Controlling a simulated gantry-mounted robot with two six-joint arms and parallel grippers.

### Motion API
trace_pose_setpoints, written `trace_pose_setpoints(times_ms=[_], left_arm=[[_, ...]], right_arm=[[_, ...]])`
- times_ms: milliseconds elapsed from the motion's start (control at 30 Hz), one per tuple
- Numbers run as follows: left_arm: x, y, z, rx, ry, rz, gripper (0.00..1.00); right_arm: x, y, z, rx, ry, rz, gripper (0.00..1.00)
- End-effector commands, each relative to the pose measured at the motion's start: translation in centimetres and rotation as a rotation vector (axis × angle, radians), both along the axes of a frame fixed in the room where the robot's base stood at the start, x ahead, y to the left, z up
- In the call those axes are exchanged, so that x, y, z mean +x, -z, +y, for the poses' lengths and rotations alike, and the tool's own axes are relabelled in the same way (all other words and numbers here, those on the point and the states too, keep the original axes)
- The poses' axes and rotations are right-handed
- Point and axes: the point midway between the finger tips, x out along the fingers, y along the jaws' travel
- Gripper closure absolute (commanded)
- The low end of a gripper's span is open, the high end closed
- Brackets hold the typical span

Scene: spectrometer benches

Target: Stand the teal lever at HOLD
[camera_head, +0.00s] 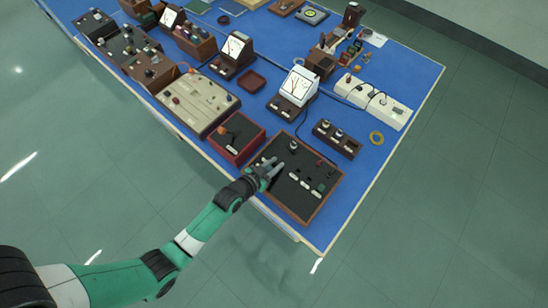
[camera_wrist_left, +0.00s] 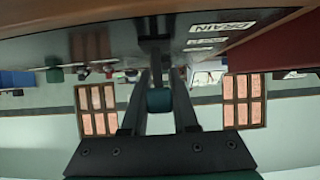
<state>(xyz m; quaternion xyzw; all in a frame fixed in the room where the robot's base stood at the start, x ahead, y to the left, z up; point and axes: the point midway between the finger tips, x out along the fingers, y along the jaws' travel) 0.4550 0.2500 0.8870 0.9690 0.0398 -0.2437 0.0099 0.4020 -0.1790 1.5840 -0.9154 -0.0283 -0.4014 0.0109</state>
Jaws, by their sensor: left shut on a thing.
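The teal lever (camera_wrist_left: 158,99) shows in the left wrist view, which looks upside down. Its teal end is between my gripper's two fingers, and a dark stem runs from it to the panel. My left gripper (camera_head: 271,168) is shut on it, over the left part of a dark wood-framed panel (camera_head: 300,208). In the head view the gripper hides the lever. I cannot tell which label the lever stands at. My right gripper is not in view.
A red tray box (camera_head: 247,154) stands just left of the panel. Knobs, including a green one (camera_head: 321,188), stand on the panel's right part. A white-faced meter (camera_head: 299,84) and a dark switch box (camera_head: 337,138) are behind it. Blue tabletop is clear at the right.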

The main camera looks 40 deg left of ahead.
Motion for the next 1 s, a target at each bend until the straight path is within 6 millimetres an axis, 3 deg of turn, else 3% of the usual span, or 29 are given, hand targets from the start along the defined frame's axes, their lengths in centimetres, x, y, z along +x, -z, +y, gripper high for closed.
trace_pose_setpoints(times_ms=[167, 200, 333, 733, 1000], left_arm=[[0.1, -0.1, 0.0, 0.0, 0.0, -0.004, 1.0], [0.1, -0.1, 0.0, 0.0, 0.0, -0.004, 0.67], [0.1, -0.1, 0.0, 0.0, 0.0, -0.005, 0.44], [-0.7, -0.6, 0.0, 0.0, 0.0, -0.004, 0.43], [-5.9, -3.5, -0.5, -0.001, 0.0, -0.003, 0.43]], right_arm=[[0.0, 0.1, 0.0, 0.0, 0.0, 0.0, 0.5], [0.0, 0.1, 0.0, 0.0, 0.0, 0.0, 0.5], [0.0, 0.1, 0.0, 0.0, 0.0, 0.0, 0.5], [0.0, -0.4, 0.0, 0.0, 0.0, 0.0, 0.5], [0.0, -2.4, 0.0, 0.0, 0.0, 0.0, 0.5]])
